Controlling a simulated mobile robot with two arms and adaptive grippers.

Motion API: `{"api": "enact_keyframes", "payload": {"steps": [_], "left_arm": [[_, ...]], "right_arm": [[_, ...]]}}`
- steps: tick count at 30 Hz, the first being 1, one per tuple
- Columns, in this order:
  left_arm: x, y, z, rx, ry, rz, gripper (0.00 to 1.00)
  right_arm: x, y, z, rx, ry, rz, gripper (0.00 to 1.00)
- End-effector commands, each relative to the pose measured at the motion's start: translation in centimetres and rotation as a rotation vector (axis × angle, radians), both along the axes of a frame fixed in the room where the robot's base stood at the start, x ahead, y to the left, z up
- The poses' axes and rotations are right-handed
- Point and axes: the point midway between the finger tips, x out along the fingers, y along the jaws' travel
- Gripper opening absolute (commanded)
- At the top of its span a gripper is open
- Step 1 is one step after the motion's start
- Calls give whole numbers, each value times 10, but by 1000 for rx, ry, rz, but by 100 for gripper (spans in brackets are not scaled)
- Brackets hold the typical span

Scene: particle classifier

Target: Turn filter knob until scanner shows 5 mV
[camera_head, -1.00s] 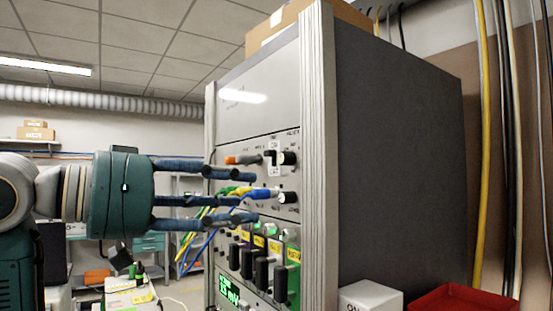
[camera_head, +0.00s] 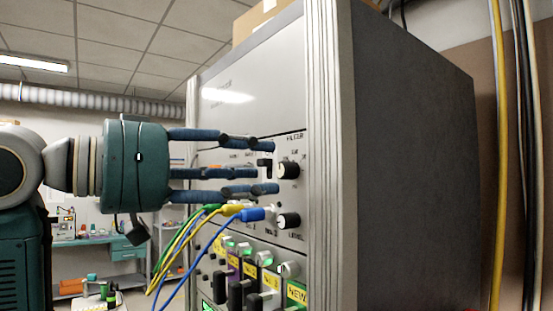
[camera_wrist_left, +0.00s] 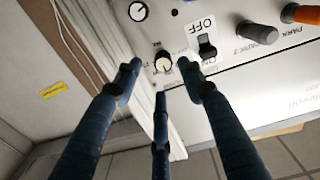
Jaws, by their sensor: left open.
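The filter knob (camera_head: 288,170) is a small round black knob with a light face, under the "FILTER" label on the upper panel of the grey rack. In the left wrist view the knob (camera_wrist_left: 163,63) shows between and just beyond my fingertips. My left gripper (camera_head: 268,168) is open, its blue fingers spread and pointing at the panel just left of the knob; I see no clear contact. My right gripper is not in view.
A level knob (camera_head: 288,221) sits below the filter knob. An ON/OFF switch (camera_wrist_left: 207,47) stands close beside it. Yellow, green and blue cables (camera_head: 205,235) plug in below the fingers. Several black switches (camera_head: 235,295) line the lower panel. The rack's metal corner post (camera_head: 330,150) stands to the right.

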Motion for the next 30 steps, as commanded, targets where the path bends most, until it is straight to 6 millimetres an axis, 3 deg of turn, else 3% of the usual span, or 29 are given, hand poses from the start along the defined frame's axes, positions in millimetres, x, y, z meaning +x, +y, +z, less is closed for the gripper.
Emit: {"api": "enact_keyframes", "payload": {"steps": [4, 12, 19, 20, 26, 30], "left_arm": [[15, -21, 2, -1, 4, -1, 40], [27, -37, 0, 0, 1, 1, 40], [27, -37, -1, 0, 1, 1, 40], [27, -37, -1, 0, 1, 1, 38], [27, -37, -1, 0, 1, 1, 0], [27, -37, -1, 3, 2, 1, 0]], "right_arm": [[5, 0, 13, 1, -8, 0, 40], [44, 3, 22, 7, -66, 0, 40], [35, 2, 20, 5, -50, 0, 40], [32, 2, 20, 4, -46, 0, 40], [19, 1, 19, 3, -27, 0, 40], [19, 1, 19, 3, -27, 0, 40]]}}
